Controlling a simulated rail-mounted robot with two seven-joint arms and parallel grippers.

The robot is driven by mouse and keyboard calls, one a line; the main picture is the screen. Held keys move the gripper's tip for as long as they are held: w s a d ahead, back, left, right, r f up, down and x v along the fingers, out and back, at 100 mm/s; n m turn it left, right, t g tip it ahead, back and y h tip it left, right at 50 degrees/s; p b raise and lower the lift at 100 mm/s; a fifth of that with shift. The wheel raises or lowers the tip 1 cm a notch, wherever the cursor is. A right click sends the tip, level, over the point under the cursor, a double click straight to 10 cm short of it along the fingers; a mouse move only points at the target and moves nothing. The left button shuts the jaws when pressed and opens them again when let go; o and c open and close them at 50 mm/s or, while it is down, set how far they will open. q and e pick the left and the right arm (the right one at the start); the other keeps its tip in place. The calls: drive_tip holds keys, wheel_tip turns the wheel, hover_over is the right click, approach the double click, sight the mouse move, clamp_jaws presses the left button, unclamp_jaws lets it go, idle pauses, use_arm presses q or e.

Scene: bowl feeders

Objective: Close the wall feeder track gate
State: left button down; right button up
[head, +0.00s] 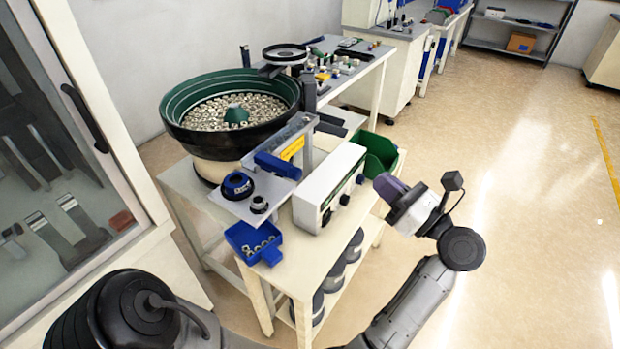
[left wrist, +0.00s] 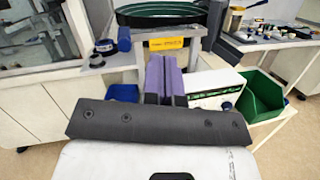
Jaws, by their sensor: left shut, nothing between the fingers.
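The wall feeder's bowl (head: 180,125) is black with a green inside and full of small metal parts. It also shows at the top of the left wrist view (left wrist: 160,18). A grey track with a yellow label (head: 292,149) runs along its front. A blue bar (head: 278,165), seemingly the gate, lies beside the label; its blue end shows in the left wrist view (left wrist: 124,38). I cannot tell whether the gate is open or shut. My left gripper (head: 385,186) has purple fingers, shut and empty, right of the feeder and apart from it. My right gripper is not in view.
A white control box (head: 330,190) stands in front of the track, with a green bin (head: 380,155) on its right. A blue bin (head: 255,243) of parts hangs at the table's front. A glass-fronted cabinet (head: 60,150) stands left. The floor right is clear.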

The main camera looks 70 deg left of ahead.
sight(300, 175)
use_arm(q)
drive_tip(key=s+d+f+n+g+h, duration=0.1)
drive_tip(key=s+f+n+g+h, duration=0.2)
drive_tip(key=f+n+h, duration=0.15)
drive_tip(key=shift+n+y, duration=0.25)
drive_tip(key=b+x, duration=0.1)
drive_tip(key=x, duration=0.3)
drive_tip(key=b+x, duration=0.1)
drive_tip(key=x, duration=0.3)
drive_tip(key=b+x, duration=0.1)
drive_tip(key=x, duration=0.4)
drive_tip(key=shift+r, duration=0.3)
drive_tip(key=shift+s+a+b, duration=0.25)
drive_tip(key=shift+a+b, duration=0.05)
drive_tip(key=shift+b, duration=0.05)
drive_tip(key=shift+r, duration=0.1)
drive_tip(key=shift+s+a+t, duration=0.1)
drive_tip(key=shift+a+t, duration=0.05)
drive_tip(key=shift+t, duration=0.15)
